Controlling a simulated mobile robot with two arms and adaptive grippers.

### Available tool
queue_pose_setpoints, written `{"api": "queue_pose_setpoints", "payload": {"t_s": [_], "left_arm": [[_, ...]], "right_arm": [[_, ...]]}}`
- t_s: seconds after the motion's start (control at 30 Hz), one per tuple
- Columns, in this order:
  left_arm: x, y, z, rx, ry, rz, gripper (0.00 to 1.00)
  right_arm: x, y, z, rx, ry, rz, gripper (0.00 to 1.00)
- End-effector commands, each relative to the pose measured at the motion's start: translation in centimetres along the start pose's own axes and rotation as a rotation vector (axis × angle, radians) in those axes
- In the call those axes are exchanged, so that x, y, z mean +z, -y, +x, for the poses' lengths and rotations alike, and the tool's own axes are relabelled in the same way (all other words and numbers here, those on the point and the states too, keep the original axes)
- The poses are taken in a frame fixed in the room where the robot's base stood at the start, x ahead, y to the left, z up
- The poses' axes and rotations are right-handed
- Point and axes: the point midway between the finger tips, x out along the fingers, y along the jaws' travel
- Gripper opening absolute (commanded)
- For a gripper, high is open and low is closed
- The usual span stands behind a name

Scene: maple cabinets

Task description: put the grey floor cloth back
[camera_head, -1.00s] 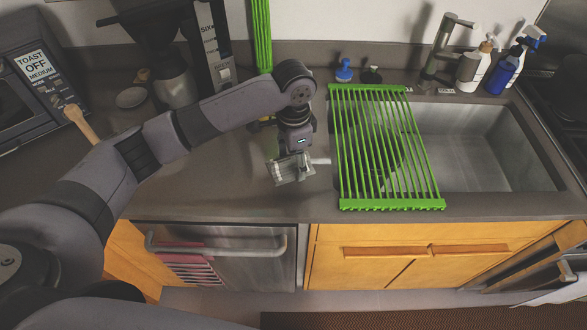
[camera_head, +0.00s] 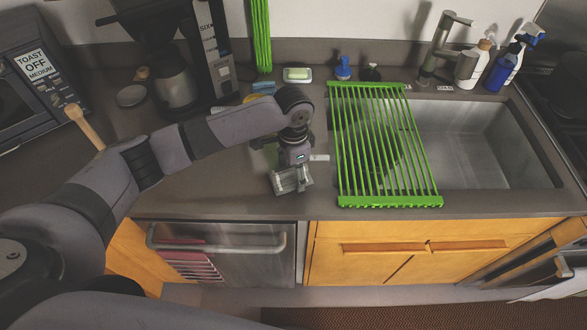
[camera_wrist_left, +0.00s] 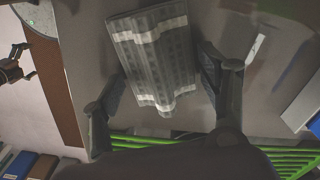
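The grey floor cloth (camera_wrist_left: 155,55) is a folded, grooved grey bundle with pale bands in the left wrist view. In the head view the cloth (camera_head: 291,182) is at the left gripper, over the counter left of the green rack. My left gripper (camera_wrist_left: 165,80) points down with its fingers apart on either side of the cloth, with narrow gaps beside it; it also shows in the head view (camera_head: 294,175). Whether the cloth fully rests on the counter is hard to tell. My right gripper (camera_wrist_left: 18,64) shows small at the left wrist view's edge, fingers seemingly apart.
The green roll-up rack (camera_head: 385,150) covers the left part of the sink (camera_head: 480,145). A soap dish (camera_head: 297,74) and blue-topped brush (camera_head: 343,68) stand behind. The coffee maker (camera_head: 175,80) and toaster oven (camera_head: 35,90) are left. The counter front (camera_head: 220,195) is clear.

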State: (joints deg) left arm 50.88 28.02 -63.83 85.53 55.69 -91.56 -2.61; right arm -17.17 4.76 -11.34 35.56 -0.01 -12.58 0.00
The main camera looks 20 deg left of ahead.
Motion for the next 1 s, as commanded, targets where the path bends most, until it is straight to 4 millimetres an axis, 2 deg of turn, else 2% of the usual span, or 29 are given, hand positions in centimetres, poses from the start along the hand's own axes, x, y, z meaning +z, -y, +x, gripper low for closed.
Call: {"api": "queue_pose_setpoints", "payload": {"t_s": [0.17,0.57,0.67,1.0], "left_arm": [[0.0,0.0,0.0,0.0,0.0,0.0,0.82],[0.0,0.1,-0.7,-0.001,-0.002,0.001,0.82],[-0.1,0.1,-2.0,-0.001,-0.004,0.001,0.82],[-0.1,0.1,-9.2,-0.002,-0.004,0.001,0.82]], "right_arm": [[0.0,0.0,0.0,0.0,0.0,0.0,1.0],[0.0,0.1,0.2,-0.001,0.0,-0.001,1.0],[0.0,0.2,0.7,-0.003,0.0,-0.001,1.0],[0.1,0.7,2.3,-0.008,0.0,0.0,1.0]]}}
